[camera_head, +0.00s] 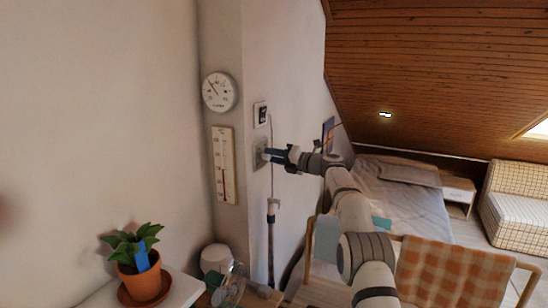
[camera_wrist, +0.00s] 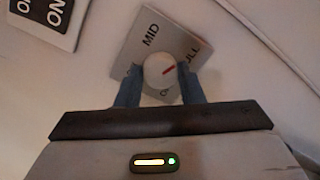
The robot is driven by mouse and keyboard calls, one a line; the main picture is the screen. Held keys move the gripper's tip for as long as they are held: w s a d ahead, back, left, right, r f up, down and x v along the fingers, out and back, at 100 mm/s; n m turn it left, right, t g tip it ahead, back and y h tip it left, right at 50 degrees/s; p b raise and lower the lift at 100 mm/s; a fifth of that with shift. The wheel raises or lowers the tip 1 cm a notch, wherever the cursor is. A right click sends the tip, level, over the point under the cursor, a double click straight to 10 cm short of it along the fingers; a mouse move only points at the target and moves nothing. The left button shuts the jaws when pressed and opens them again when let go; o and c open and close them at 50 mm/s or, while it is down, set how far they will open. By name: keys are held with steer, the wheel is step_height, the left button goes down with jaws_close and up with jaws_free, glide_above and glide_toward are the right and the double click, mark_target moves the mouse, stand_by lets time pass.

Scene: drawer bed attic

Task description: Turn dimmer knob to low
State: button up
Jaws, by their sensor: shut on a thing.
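The dimmer knob (camera_wrist: 155,68) is round and white with a red mark, which points right, towards the FULL label. It sits on a grey dimmer plate (camera_wrist: 152,24) marked MID and FULL; lettering on the left and below is partly hidden. The plate also shows on the wall in the head view (camera_head: 257,158). My gripper (camera_wrist: 159,82) has its two blue fingers on either side of the knob, shut on it. In the head view my gripper (camera_head: 267,154) reaches left to the wall, and the knob is hidden there.
An ON-marked switch panel (camera_wrist: 45,14) is close by at upper left in the wrist view. A round gauge (camera_head: 219,91) and a thermometer (camera_head: 224,165) hang on the wall. A potted plant (camera_head: 139,262) stands below left.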

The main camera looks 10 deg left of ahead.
steer(key=n+p, duration=0.1)
steer(key=n, duration=0.3)
steer(key=shift+f+n, duration=0.1)
steer(key=shift+n, duration=0.3)
steer(key=n, duration=0.5)
steer(key=shift+n+y, duration=0.4)
steer(key=n, duration=0.4)
steer(key=shift+f+n+g, duration=0.1)
steer(key=shift+n+g, duration=0.2)
steer(key=shift+n, duration=0.1)
steer(key=n, duration=0.5)
steer(key=shift+g+y, duration=0.3)
steer(key=shift+f+n, duration=0.1)
steer(key=shift+n, duration=0.2)
steer(key=o, duration=0.9)
steer(key=shift+o, duration=0.4)
